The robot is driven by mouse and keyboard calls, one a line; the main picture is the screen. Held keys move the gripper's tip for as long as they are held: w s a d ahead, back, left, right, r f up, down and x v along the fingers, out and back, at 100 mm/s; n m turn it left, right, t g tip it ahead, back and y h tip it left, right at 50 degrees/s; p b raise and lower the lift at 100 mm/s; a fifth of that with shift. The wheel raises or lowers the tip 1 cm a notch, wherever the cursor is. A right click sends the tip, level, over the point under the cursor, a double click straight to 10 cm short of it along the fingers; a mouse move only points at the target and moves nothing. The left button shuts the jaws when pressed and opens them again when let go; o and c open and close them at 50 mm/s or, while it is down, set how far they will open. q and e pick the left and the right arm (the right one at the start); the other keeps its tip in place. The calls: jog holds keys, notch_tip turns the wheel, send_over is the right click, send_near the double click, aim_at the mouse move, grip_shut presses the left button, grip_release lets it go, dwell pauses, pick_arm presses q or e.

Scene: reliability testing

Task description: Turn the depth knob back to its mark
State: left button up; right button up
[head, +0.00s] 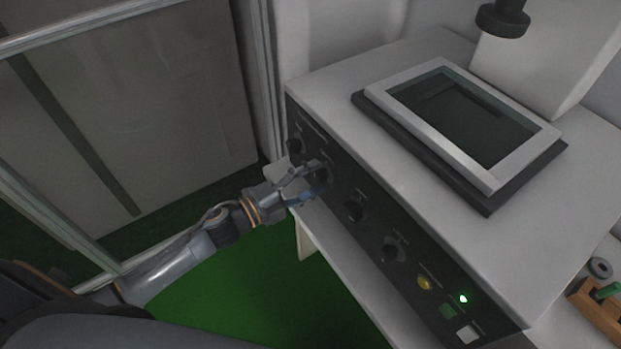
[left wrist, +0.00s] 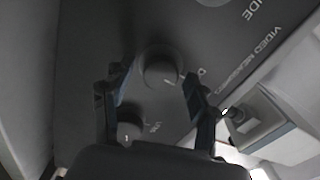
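A row of black knobs runs along the dark front panel (head: 375,232) of a grey machine. My left gripper (head: 306,182) is at the second knob (head: 322,174) from the panel's far left end. In the left wrist view, the fingers (left wrist: 157,75) stand apart on either side of a round knob (left wrist: 160,67) with a light pointer line. Gaps show between knob and fingers, so the gripper is open. A label starting with "D" is beside this knob; the rest is hidden by a finger. Another knob (left wrist: 130,122) is closer to the palm. My right gripper is not in view.
More knobs (head: 356,210) (head: 393,250), a yellow button (head: 425,283) and a lit green lamp (head: 463,298) continue along the panel. A framed screen (head: 460,115) is on top. A glazed partition (head: 130,110) stands left. Green floor is open below.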

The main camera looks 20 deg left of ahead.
pick_arm(q)
jog(key=v, duration=1.2)
dwell(0.5)
